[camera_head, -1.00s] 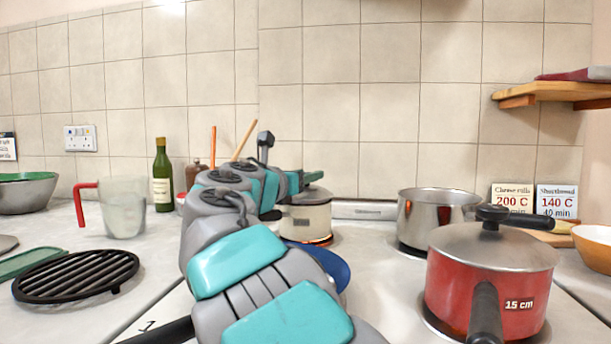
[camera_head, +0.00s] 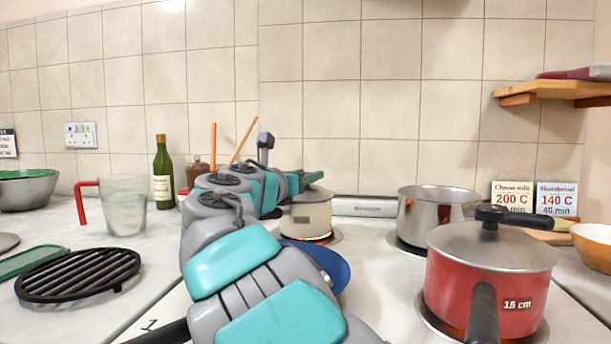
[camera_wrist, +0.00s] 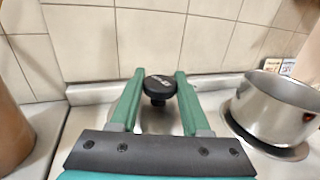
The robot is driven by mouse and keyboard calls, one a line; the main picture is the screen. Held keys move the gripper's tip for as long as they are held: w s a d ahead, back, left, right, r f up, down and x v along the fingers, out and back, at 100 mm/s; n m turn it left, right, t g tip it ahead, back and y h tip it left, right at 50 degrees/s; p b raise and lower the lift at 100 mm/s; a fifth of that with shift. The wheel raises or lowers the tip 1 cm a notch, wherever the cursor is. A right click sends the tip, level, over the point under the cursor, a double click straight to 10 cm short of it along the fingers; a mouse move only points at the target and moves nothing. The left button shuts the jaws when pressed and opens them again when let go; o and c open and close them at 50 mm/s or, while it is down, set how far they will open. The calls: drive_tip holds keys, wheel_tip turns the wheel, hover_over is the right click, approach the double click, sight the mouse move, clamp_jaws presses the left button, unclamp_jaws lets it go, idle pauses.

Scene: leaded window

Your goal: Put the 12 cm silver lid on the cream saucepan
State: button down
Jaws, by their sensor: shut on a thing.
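The cream saucepan (camera_head: 306,220) stands on a glowing hob plate behind my arm, partly hidden by it. The silver lid (camera_head: 318,193) shows at its rim, level; I cannot tell if it is fully seated. My gripper (camera_head: 314,177) is over the saucepan, its jaws shut on the lid's black knob. In the wrist view the knob (camera_wrist: 160,86) is between the green fingers of my gripper (camera_wrist: 160,78). Most of the lid and the saucepan are hidden there.
A steel pan (camera_head: 432,214) stands right of the cream saucepan. A red lidded pan (camera_head: 480,290) is at front right, a blue plate (camera_head: 335,262) beside my arm. A bottle (camera_head: 162,178), glass jug (camera_head: 124,208) and black grate (camera_head: 78,275) are at left. The tiled wall is close behind.

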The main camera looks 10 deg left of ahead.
drive_tip(key=shift+f+p, duration=0.3)
drive_tip(key=shift+p, duration=0.1)
idle(0.4)
unclamp_jaws()
drive_tip(key=shift+r, duration=0.1)
idle(0.4)
drive_tip(key=shift+r, duration=0.1)
drive_tip(key=shift+r+p, duration=0.35)
drive_tip(key=shift+r, duration=3.05)
